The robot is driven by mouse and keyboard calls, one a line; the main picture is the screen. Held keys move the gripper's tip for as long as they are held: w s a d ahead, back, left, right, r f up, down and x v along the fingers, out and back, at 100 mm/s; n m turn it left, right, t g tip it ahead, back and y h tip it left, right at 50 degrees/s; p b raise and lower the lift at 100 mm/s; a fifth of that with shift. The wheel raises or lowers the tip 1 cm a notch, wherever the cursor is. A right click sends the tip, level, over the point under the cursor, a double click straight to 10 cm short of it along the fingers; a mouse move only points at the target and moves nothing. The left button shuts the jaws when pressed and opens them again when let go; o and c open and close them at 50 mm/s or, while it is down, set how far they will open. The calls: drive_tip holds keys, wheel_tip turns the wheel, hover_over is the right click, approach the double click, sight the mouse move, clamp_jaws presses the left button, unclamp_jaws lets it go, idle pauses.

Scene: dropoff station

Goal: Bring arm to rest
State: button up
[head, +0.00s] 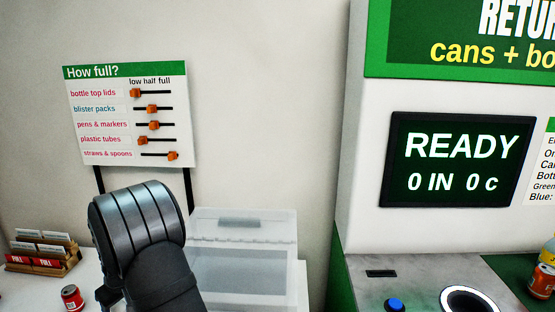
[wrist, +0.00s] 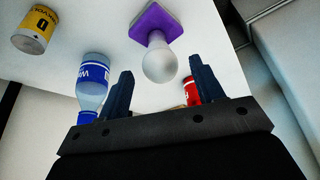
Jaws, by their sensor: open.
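My gripper (wrist: 161,68) shows in the wrist view, with its two dark fingers apart and nothing held between them. A frosted light bulb (wrist: 160,63) on a purple square base is in line with the gap, beyond the fingers. A red can (wrist: 190,90) is partly hidden behind the right finger. A clear bottle (wrist: 91,85) with a blue label is beyond the left finger. In the head view, a dark grey link of my arm (head: 140,230) rises at the lower left; my fingers are not seen there.
A yellow can (wrist: 34,30) lies upper left in the wrist view. In the head view, a red can (head: 72,298) and a card rack (head: 45,253) are left of my arm, a translucent bin (head: 243,270) right. A "How full?" slider board (head: 130,115) and return machine screen (head: 460,160) stand behind.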

drive_tip(key=v, duration=0.8)
drive_tip(key=x, duration=1.1)
drive_tip(key=shift+f, duration=0.4)
wheel_tip(320, 180, up, 10)
drive_tip(key=shift+w+a, duration=0.1)
drive_tip(key=shift+w+a+f, duration=1.5)
drive_tip(key=shift+w+a, duration=4.45)
drive_tip(key=shift+w, duration=1.05)
drive_tip(key=shift+n, duration=0.4)
wheel_tip(320, 180, down, 9)
drive_tip(key=shift+f, duration=0.1)
